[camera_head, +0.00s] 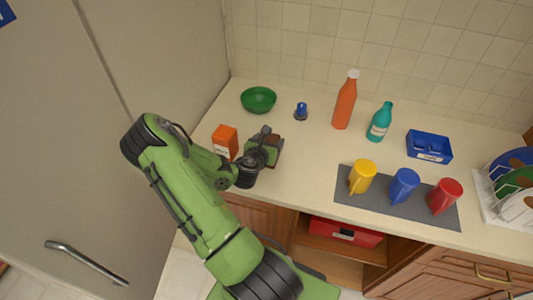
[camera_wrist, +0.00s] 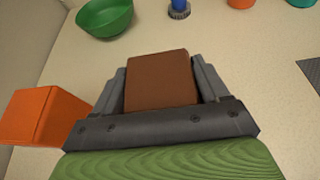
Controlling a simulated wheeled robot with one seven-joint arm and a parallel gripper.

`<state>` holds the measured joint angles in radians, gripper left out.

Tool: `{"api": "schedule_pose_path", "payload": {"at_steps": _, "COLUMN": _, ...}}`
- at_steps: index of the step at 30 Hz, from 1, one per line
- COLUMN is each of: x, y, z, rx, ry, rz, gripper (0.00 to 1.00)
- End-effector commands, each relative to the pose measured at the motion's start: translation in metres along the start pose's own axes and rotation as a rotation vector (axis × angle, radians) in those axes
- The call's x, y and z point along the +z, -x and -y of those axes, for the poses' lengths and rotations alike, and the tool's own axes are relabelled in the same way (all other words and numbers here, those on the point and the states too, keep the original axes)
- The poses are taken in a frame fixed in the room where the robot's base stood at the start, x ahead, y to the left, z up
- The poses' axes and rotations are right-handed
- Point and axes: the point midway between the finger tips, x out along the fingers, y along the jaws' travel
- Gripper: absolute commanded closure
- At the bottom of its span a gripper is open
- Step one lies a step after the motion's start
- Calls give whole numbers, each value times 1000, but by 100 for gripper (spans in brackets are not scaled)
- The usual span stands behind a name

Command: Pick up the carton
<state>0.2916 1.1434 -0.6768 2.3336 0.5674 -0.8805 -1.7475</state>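An orange box with a white label (camera_head: 226,141) stands on the counter at left, just left of my gripper. It also shows at the left edge of the wrist view (camera_wrist: 42,116). A brown box (camera_wrist: 160,79) lies between the two fingers of my gripper (camera_wrist: 158,84). In the head view the brown box (camera_head: 278,148) is partly hidden by my gripper (camera_head: 266,146), low at the counter. The fingers are apart, one on each side of the brown box. Whether they touch it I cannot tell. Neither box bears a readable name, so which is the carton is unclear.
A green bowl (camera_head: 258,100), a small blue-topped item (camera_head: 301,111), an orange bottle (camera_head: 345,101) and a teal bottle (camera_head: 380,122) stand behind. Yellow, blue and red mugs stand on a grey mat (camera_head: 425,211) at right. Counter between brown box and mat is clear.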

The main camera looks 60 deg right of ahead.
Motion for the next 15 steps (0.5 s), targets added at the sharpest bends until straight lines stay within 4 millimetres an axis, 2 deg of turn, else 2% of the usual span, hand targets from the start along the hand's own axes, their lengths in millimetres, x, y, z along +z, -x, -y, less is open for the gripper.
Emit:
{"api": "schedule_pose_path", "payload": {"at_steps": 1, "x": -1, "y": 0, "z": 0, "rx": 1, "ry": -1, "rz": -2, "gripper": 41}}
{"api": "schedule_pose_path", "payload": {"at_steps": 6, "x": -2, "y": 0, "z": 0, "rx": 1, "ry": -2, "rz": -4, "gripper": 67}}
{"api": "schedule_pose_path", "payload": {"at_steps": 12, "x": -1, "y": 0, "z": 0, "rx": 0, "ry": -2, "rz": -3, "gripper": 69}}
{"api": "schedule_pose_path", "payload": {"at_steps": 15, "x": 8, "y": 4, "z": 0, "rx": 0, "ry": -4, "rz": -2, "gripper": 69}}
